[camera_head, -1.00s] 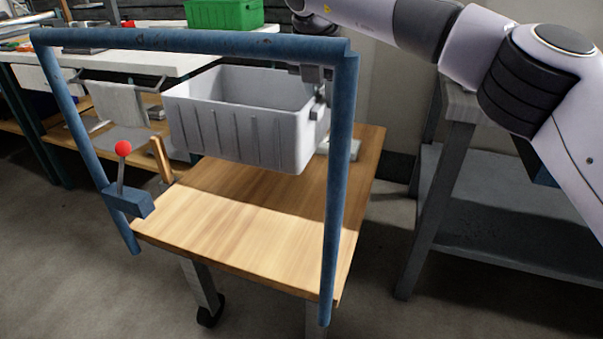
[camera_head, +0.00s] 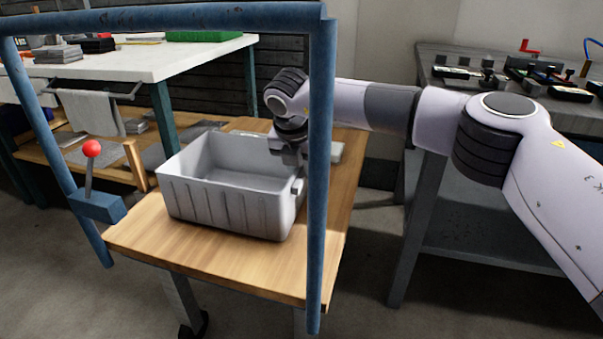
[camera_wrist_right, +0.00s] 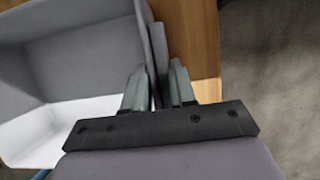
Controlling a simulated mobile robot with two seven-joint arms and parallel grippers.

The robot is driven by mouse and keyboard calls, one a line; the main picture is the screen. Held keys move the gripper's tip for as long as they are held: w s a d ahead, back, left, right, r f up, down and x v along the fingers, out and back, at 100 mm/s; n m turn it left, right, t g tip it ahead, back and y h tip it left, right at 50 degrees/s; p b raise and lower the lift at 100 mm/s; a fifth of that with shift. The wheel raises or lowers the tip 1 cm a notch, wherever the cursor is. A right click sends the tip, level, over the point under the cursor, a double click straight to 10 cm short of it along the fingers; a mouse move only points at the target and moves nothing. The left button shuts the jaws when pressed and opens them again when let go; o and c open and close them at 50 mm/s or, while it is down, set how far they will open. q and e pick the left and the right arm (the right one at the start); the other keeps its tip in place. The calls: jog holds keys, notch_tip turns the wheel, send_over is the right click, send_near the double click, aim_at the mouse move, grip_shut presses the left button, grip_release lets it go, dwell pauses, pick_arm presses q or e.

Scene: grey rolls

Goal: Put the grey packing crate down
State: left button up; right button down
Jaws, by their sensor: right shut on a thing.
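The grey packing crate (camera_head: 225,205) is upright and looks empty in the head view, at or very near the wooden table top (camera_head: 200,251). I cannot tell for sure whether its whole base touches the wood. My right gripper (camera_head: 300,163) is at the crate's right end, partly hidden behind a blue post. In the right wrist view, the right gripper (camera_wrist_right: 157,88) is shut on the rim of the crate (camera_wrist_right: 80,70), one finger on each side of the wall. My left gripper is not in view.
A blue tubular frame (camera_head: 160,17) stands in front, with a red-knobbed lever (camera_head: 92,148) at its left. A white bench (camera_head: 150,60) is behind left. A grey workbench (camera_head: 440,215) with tools is at right. Bare wood shows in front of the crate.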

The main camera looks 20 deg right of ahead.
jog(key=shift+f, duration=0.15)
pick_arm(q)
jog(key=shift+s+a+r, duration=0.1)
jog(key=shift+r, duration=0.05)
pick_arm(e)
jog(key=c, duration=0.9)
grip_release()
jog(key=shift+f, duration=0.1)
pick_arm(q)
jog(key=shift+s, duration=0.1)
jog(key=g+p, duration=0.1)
jog(key=p, duration=0.2)
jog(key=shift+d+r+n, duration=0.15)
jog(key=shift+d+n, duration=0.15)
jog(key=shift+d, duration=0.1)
pick_arm(e)
jog(key=v, duration=1.2)
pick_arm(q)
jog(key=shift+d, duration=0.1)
pick_arm(e)
jog(key=shift+s, duration=0.1)
